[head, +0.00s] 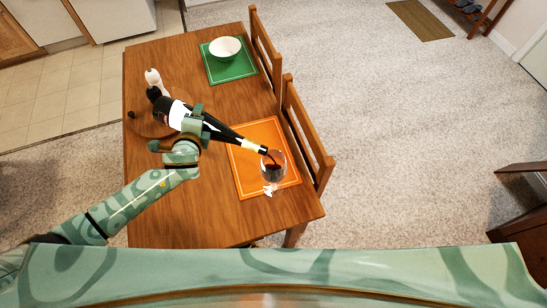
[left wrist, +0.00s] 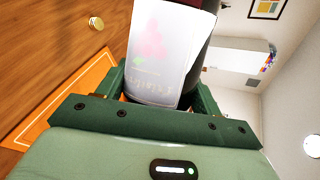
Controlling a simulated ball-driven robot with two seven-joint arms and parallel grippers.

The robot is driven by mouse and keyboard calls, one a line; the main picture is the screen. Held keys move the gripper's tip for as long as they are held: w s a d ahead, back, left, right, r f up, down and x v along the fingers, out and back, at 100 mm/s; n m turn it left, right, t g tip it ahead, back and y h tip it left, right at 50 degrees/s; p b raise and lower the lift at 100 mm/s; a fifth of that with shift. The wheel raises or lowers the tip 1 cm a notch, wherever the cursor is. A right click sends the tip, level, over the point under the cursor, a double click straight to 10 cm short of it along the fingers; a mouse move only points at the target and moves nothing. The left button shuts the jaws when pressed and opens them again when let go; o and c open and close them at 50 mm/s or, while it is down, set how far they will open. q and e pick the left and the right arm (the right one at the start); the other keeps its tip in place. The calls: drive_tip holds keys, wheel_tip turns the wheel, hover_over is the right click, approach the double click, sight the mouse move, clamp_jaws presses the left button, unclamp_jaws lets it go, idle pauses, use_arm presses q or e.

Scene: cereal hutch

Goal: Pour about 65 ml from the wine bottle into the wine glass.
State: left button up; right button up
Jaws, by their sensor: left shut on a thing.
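The dark wine bottle (head: 221,130) with a white label is tilted far over, neck pointing right and down. My left gripper (head: 193,122) is shut around its body; the labelled bottle (left wrist: 168,48) also fills the middle of the left wrist view between the fingers (left wrist: 155,95). The bottle's mouth is at the rim of the wine glass (head: 273,170), which stands on the orange placemat (head: 246,181). Dark red wine shows in the glass; its exact level is hard to tell. My right gripper is not in view.
A white bowl (head: 225,48) sits on a green placemat (head: 215,73) at the back. A round wooden tray (head: 141,126) with white and dark shakers (head: 153,78) is at the left. Two chairs (head: 308,135) line the table's right side. The front of the table (head: 190,222) is clear.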

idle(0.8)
use_arm(q)
wheel_tip(320, 180, down, 9)
drive_tip(key=n+g+h+b, duration=0.2)
drive_tip(key=n+h+b, duration=0.1)
drive_tip(key=b, duration=0.4)
drive_tip(key=shift+d+h, duration=0.3)
drive_tip(key=shift+s+f+n, duration=0.1)
drive_tip(key=shift+f+n, duration=0.05)
drive_tip(key=shift+n, duration=0.15)
idle(1.0)
